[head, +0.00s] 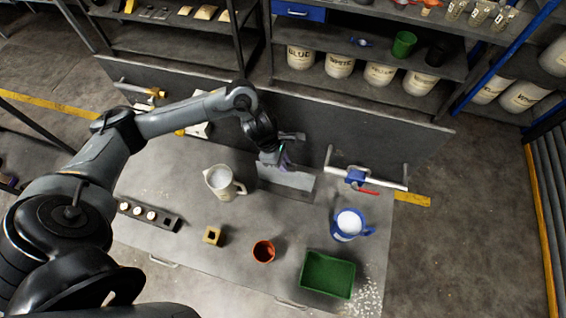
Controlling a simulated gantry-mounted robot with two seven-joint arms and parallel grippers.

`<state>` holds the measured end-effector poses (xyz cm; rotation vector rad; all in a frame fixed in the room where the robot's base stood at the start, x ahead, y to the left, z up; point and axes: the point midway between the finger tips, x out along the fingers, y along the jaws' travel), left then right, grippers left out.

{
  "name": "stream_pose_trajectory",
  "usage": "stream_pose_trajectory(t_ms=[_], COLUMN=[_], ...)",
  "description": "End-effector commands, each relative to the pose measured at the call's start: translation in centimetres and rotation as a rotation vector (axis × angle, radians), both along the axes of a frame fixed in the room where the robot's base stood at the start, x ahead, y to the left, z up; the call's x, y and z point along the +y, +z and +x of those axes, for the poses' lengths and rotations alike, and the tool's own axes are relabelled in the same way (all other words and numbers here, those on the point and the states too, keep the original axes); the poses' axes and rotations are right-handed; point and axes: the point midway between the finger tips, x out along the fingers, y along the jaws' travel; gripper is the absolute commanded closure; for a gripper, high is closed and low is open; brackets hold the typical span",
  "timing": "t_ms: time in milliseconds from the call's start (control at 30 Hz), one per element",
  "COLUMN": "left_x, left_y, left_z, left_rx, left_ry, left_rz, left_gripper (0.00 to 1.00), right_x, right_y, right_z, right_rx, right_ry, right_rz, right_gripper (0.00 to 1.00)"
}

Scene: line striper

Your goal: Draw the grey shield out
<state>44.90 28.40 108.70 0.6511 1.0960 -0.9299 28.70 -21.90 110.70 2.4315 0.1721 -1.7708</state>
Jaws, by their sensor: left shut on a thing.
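The grey shield (290,179) is a flat pale plate near the back middle of the worktable in the head view. My left gripper (277,163) reaches in from the upper left and is shut on the shield at its upper edge. The jaws and wrist hide part of that edge. I cannot tell whether the shield touches the table. My right gripper is not in view.
A white jug (222,184) stands left of the shield. A white-handled bar (372,179) is at right.

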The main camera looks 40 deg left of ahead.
Motion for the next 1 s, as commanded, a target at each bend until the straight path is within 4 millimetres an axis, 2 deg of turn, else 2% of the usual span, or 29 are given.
stream_pose_trajectory(t_ms=[600, 1000], left_x=[0.0, 0.0], left_y=[3.2, 3.3], left_z=[0.0, 0.0], left_rx=[0.0, 0.0], left_ry=[0.0, 0.001], left_rz=[-0.001, -0.001], left_gripper=[1.0, 1.0], right_x=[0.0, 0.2], right_y=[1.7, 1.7], right_z=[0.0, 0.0], right_rx=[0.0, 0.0], right_ry=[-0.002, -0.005], right_rz=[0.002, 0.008], right_gripper=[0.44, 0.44])
